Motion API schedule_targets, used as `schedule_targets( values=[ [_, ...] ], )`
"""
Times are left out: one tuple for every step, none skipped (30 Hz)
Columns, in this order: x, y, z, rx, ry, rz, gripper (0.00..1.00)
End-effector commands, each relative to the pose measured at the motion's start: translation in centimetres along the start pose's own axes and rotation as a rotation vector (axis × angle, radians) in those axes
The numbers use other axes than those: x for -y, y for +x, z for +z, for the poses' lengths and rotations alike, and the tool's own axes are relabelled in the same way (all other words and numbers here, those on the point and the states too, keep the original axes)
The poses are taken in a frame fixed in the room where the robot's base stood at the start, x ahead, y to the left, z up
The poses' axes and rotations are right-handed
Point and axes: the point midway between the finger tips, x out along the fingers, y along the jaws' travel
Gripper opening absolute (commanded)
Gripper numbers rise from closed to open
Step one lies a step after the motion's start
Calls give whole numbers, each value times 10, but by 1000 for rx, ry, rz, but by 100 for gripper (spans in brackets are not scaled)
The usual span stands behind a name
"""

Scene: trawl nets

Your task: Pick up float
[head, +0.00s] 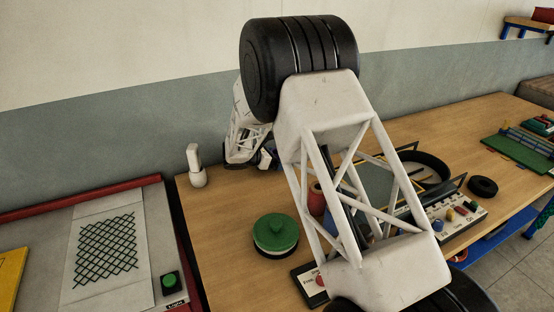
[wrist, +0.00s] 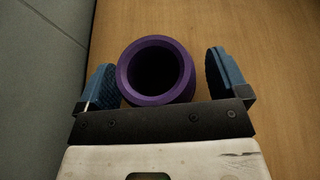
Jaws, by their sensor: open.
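A purple, round, hollow piece with a thick rim and dark opening (wrist: 128,78) stands on the wooden table in the wrist view. No other likely float is clear, and I cannot tell for sure that this is it. My gripper (wrist: 160,62) is open, with one blue ribbed finger on each side of the purple piece. The left finger is very close to it; a wider gap shows on the right. In the head view my gripper (head: 262,158) is low over the back left of the table, mostly hidden by my arm, and the purple piece cannot be made out there.
A white knobbed piece (head: 197,178) stands left of my gripper at the table's back edge. A green lidded round thing (head: 275,233) is nearer. Spools (head: 317,200), a control box (head: 452,216) and a black ring (head: 482,187) lie right. A net panel (head: 78,275) is left.

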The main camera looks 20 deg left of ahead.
Motion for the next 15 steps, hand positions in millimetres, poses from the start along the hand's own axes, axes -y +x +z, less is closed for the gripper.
schedule_targets(
  values=[
    [0,0,0,0,0,0,92],
    [0,0,0,0,0,0,92],
    [0,0,0,0,0,0,92],
    [0,0,0,0,0,0,92],
    [0,0,0,0,0,0,92],
    [0,0,0,0,0,0,91],
    [0,0,0,0,0,0,86],
    [0,0,0,0,0,0,82],
    [0,0,0,0,0,0,76],
    [0,0,0,0,0,0,71],
    [0,0,0,0,0,0,66],
    [0,0,0,0,0,0,60],
    [0,0,0,0,0,0,56],
    [0,0,0,0,0,0,51],
    [0,0,0,0,0,0,45]
  ],
)
